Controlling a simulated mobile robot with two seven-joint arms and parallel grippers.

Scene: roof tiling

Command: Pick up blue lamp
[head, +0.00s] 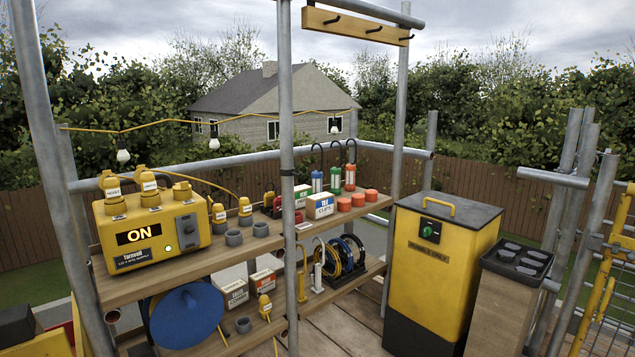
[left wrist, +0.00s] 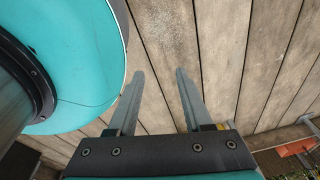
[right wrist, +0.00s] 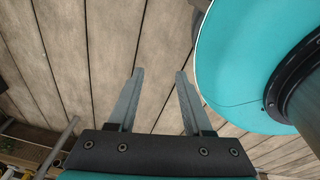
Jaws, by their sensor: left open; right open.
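The blue lamp (head: 317,182) stands upright on the upper shelf in the head view, behind the small boxes, with a dark hook on top. Its base is partly hidden by a white box. A green lamp (head: 335,179) and a red lamp (head: 350,176) stand in a row to its right. My left gripper (left wrist: 160,74) is open and empty over wooden boards in the left wrist view. My right gripper (right wrist: 160,72) is open and empty over boards in the right wrist view. Neither gripper shows in the head view.
The upper shelf (head: 262,243) also holds a yellow power supply (head: 150,235), a white tile-clips box (head: 320,206) and orange caps (head: 358,200). A scaffold pole (head: 287,120) rises in front of the shelves. A yellow bin (head: 437,265) stands to the right.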

